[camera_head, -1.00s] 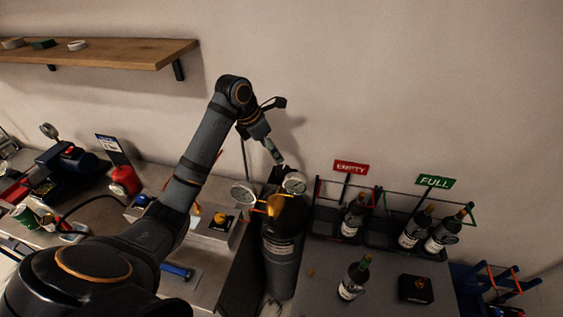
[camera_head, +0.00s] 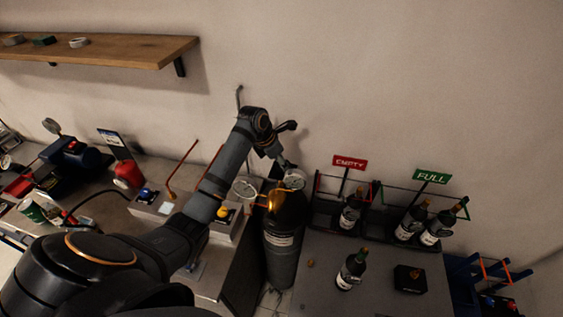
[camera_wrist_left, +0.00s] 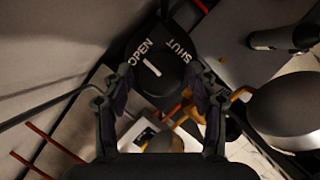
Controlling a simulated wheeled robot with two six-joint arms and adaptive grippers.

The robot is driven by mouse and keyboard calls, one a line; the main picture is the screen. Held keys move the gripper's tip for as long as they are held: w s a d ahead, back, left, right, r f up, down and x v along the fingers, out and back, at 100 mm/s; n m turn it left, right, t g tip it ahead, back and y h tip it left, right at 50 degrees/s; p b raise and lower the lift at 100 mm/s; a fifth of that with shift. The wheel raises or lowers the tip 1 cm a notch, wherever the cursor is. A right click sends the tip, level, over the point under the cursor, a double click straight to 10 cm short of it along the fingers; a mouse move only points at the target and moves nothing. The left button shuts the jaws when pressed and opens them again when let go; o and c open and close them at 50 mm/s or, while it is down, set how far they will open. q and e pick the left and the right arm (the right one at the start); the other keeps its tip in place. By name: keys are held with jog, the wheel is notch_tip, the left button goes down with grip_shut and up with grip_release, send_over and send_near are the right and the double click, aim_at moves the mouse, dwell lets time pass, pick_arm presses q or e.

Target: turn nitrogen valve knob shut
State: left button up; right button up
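The nitrogen valve knob (camera_wrist_left: 172,75) is dark and round, with a white pointer bar, in the left wrist view. A black plate behind it reads OPEN and SHUT; the bar's upper end points toward OPEN. My left gripper (camera_wrist_left: 160,82) has its two fingers apart, one on each side of the knob; I cannot tell whether they touch it. In the head view my left gripper (camera_head: 283,163) is at the top of the dark nitrogen cylinder (camera_head: 284,240), and the knob is hidden there. My right gripper is not in view.
Two round gauges, left (camera_head: 245,188) and right (camera_head: 294,180), and brass fittings (camera_head: 277,203) crowd the cylinder top. The wall stands close behind. Bottle racks under the EMPTY sign (camera_head: 350,162) and FULL sign (camera_head: 432,176) stand to the right. A standing bottle (camera_head: 351,270) is nearby.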

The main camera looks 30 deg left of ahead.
pick_arm(q)
jog(key=c, duration=0.7)
jog(key=shift+r, duration=0.1)
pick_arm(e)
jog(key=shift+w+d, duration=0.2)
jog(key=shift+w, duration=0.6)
pick_arm(q)
jog(key=shift+m, duration=0.3)
jog(key=m, duration=0.2)
jog(key=m+g+h, duration=0.1)
jog(key=m, duration=0.1)
jog(key=shift+w+a+m+h, duration=0.1)
jog(key=shift+w+m+h, duration=0.1)
jog(key=shift+m+h, duration=0.1)
jog(key=m+g, duration=0.1)
jog(key=m, duration=0.3)
jog(key=shift+w+r+m+g+h, duration=0.1)
jog(key=shift+m+g+h, duration=0.2)
jog(key=shift+g, duration=0.1)
jog(key=m+g, duration=0.1)
jog(key=m, duration=0.3)
jog(key=shift+w+g, duration=0.15)
jog(key=shift+g, duration=0.25)
jog(key=shift+m+g+y, duration=0.4)
jog(key=shift+m+g, duration=0.1)
jog(key=shift+m, duration=1.3)
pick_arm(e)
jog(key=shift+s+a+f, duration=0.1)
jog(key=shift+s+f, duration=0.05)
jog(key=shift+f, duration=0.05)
